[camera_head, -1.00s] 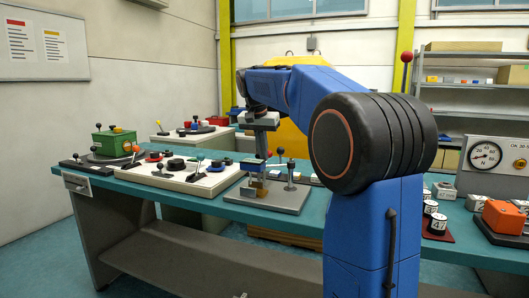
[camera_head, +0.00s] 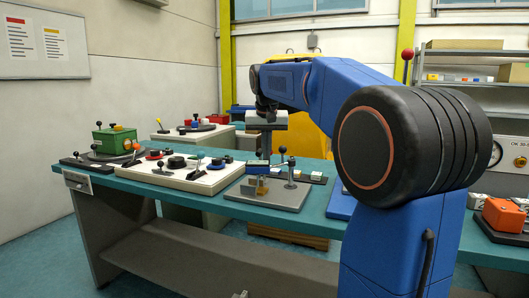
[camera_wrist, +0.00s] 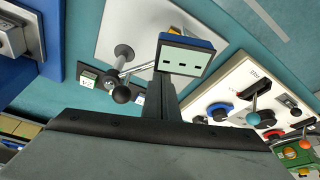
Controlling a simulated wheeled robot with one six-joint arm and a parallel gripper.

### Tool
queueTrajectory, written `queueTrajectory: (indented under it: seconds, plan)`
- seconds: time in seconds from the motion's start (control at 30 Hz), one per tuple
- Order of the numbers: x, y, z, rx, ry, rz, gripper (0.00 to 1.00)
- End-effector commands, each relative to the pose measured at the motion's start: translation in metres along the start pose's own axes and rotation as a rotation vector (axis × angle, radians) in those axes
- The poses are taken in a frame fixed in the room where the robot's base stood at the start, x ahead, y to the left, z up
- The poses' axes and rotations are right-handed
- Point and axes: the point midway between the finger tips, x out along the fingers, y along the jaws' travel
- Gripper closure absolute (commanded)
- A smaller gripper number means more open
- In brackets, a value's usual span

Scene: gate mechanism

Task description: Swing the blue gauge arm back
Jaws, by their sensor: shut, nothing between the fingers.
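The gauge stands on a grey plate (camera_head: 290,197) on the bench. A black ball knob (camera_head: 283,150) stands near the post. In the wrist view the arm end is a block with a cream, slotted face (camera_wrist: 186,60) and blue sides, with the grey post (camera_wrist: 123,52) to its left. My gripper (camera_head: 265,156) is shut and empty, pointing down right beside the blue end. The wrist view shows my fingers (camera_wrist: 160,90) overlapping it; contact is unclear.
A white control panel (camera_head: 185,176) with knobs and levers lies left of the plate. A green box (camera_head: 115,142) stands at the far left. Small switches (camera_head: 317,177) lie behind the plate. An orange block (camera_head: 503,216) is at the right. Teal bench shows in front.

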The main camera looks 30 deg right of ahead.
Motion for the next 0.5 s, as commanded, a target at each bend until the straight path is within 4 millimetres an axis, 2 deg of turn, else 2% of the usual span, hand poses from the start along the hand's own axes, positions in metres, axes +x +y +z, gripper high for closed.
queueTrajectory:
  seconds: [0.5]
  plan:
    - [-0.013, 0.034, 0.034, -0.455, 0.001, -0.16, 1.0]
